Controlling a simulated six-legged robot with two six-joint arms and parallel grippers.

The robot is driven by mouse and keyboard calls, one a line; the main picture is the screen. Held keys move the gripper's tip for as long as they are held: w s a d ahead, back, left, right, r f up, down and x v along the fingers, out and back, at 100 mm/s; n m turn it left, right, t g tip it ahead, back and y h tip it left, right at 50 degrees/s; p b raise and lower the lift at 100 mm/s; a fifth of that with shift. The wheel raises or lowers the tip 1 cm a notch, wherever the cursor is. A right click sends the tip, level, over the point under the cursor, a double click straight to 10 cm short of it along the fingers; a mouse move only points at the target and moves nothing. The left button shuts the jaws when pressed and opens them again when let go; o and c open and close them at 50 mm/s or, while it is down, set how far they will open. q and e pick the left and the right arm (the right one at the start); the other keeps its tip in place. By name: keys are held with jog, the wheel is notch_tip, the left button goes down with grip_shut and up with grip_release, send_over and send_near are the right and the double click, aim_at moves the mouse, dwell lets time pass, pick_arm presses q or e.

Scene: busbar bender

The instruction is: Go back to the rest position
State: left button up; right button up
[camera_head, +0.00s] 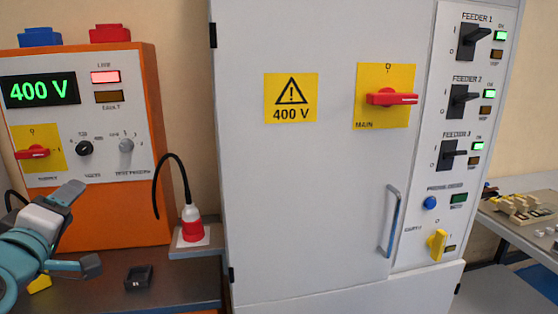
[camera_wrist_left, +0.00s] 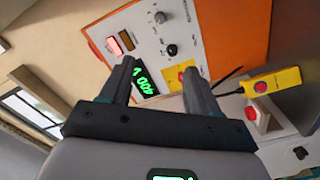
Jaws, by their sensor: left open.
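My left gripper (camera_head: 79,229) is at the lower left of the head view, in front of the orange test unit (camera_head: 115,215). Its two fingers are spread apart with nothing between them. In the left wrist view the open fingers of the left gripper (camera_wrist_left: 160,70) point towards the unit's panel, where the lit 400 V display (camera_wrist_left: 146,82) shows between them. My right gripper is in neither view.
A grey cabinet (camera_head: 310,200) with a red main switch (camera_head: 391,97) and a door handle (camera_head: 389,222) fills the middle. A red-and-white plug (camera_head: 192,224) and a small black holder (camera_head: 138,278) are by the unit. A side table (camera_head: 510,228) stands right.

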pick_arm(q)
jog(key=w+d+f+m+g+h+p, duration=0.1)
jog(key=w+d+f+g+p, duration=0.15)
jog(key=f, duration=0.25)
jog(key=w+d+f+g+h+p, duration=0.1)
jog(key=w+f, duration=0.3)
jog(key=f, duration=0.2)
jog(key=s+d+f+m+g+h+p, duration=0.1)
jog(key=d+f+m+g+p, duration=0.15)
jog(key=f, duration=0.65)
jog(key=s+d+f+m+g+h+p, duration=0.15)
jog(key=d+f, duration=0.25)
jog(key=f, duration=0.6)
jog(key=s+d+f+m+g+h+p, duration=0.1)
jog(key=s+d+f+g, duration=0.25)
jog(key=s+f, duration=0.3)
jog(key=s+d+f+m+g+h+p, duration=0.1)
jog(key=s+d+f+g, duration=0.1)
jog(key=s+d+f, duration=0.45)
jog(key=s+d+f+m+g, duration=0.2)
jog(key=s+f, duration=0.1)
jog(key=s, duration=0.3)
jog(key=s+d+f+m+g+h, duration=0.1)
jog(key=s+d+f+m+g, duration=0.1)
jog(key=s, duration=0.4)
jog(key=shift+s+d+f+m+p, duration=0.3)
jog(key=shift+f+m, duration=0.2)
jog(key=shift+f, duration=0.35)
jog(key=shift+h, duration=0.25)
